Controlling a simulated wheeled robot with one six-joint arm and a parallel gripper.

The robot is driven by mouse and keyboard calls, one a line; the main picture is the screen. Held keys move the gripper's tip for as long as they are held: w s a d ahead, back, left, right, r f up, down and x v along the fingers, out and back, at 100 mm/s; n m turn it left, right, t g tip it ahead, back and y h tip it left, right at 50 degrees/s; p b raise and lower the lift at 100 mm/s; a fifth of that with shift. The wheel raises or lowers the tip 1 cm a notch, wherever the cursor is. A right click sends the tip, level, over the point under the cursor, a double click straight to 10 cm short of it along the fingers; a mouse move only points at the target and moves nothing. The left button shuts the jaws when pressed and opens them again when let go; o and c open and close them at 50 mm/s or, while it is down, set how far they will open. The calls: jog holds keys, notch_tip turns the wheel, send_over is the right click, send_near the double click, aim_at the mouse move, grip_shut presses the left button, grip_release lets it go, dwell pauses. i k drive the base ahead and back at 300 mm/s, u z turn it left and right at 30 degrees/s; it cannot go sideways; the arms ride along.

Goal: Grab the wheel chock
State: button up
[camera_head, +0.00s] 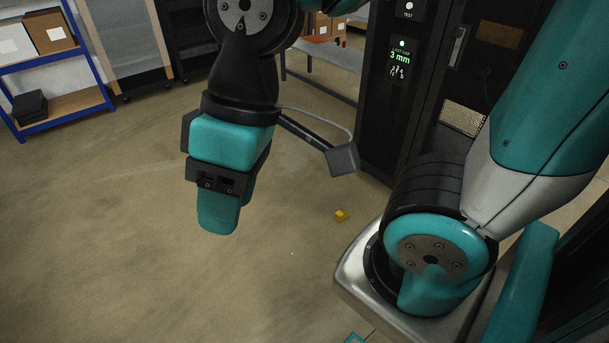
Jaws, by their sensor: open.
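A small yellow block, which looks like the wheel chock (341,215), lies on the floor right of the picture's middle, near the foot of the dark rack. My gripper (221,208) hangs pointing down to the left of the chock and apart from it. It is open, and I see nothing held in it. One finger mostly covers the other from this side.
A dark rack (389,100) with a lit green display (401,56) stands behind the chock. Blue-framed shelving (50,66) with boxes stands at the far left. A low table (330,72) is at the back. The floor (110,230) on the left is clear.

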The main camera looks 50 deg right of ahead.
aim_at(340, 216)
jog(key=z, duration=0.75)
jog(key=i, duration=1.7)
jog(key=z, duration=1.1)
jog(key=i, duration=0.4)
jog(key=z, duration=0.3)
